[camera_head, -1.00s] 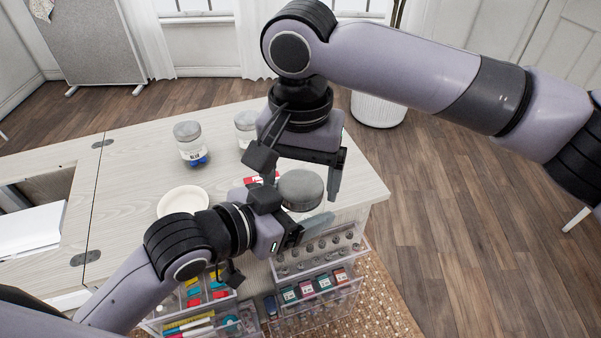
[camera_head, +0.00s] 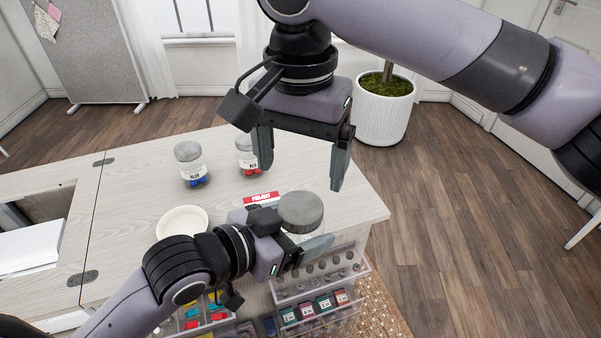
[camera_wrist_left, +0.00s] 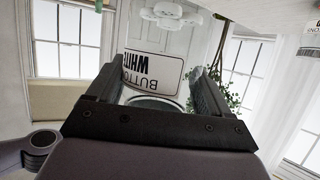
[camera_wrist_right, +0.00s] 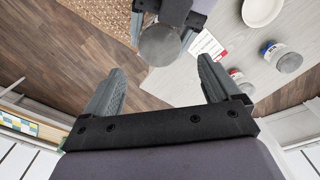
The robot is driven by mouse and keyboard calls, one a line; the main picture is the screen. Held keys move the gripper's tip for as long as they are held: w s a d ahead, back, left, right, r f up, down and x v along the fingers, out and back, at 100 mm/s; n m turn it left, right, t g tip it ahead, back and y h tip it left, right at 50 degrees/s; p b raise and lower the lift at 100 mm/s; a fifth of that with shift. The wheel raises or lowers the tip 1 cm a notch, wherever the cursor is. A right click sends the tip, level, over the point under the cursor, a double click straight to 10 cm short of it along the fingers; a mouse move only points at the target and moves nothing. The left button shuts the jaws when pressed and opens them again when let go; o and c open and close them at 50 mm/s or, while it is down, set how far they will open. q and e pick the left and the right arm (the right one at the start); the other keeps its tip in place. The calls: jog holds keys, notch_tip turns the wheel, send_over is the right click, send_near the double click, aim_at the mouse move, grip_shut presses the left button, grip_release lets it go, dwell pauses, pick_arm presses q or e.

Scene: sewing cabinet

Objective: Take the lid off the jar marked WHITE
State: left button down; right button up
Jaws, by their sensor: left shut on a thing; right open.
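The jar marked WHITE (camera_wrist_left: 150,70) is between the fingers of my left gripper (camera_wrist_left: 165,85), which is shut on it; its label shows in the left wrist view. In the head view the jar's grey lid (camera_head: 301,209) is on top, and the jar is upright near the table's front right. My left gripper (camera_head: 305,250) holds it from the near side. My right gripper (camera_head: 300,165) is open and empty, above and behind the jar. The right wrist view shows the grey lid (camera_wrist_right: 160,45) beyond the open fingers (camera_wrist_right: 160,90). The jar's base is hidden.
A jar with blue buttons (camera_head: 191,164) and one with red buttons (camera_head: 246,154) stand farther back on the table (camera_head: 140,185). A white dish (camera_head: 183,221) and a red-and-white card (camera_head: 262,199) lie nearby. Clear drawers (camera_head: 325,272) stick out at the front.

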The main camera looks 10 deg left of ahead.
aim_at(300, 206)
jog(key=shift+r+m, duration=0.3)
jog(key=shift+f, duration=3.9)
jog(key=c, duration=1.1)
jog(key=shift+n, duration=1.7)
jog(key=o, duration=1.2)
jog(key=shift+c, duration=0.2)
jog(key=shift+r, duration=0.1)
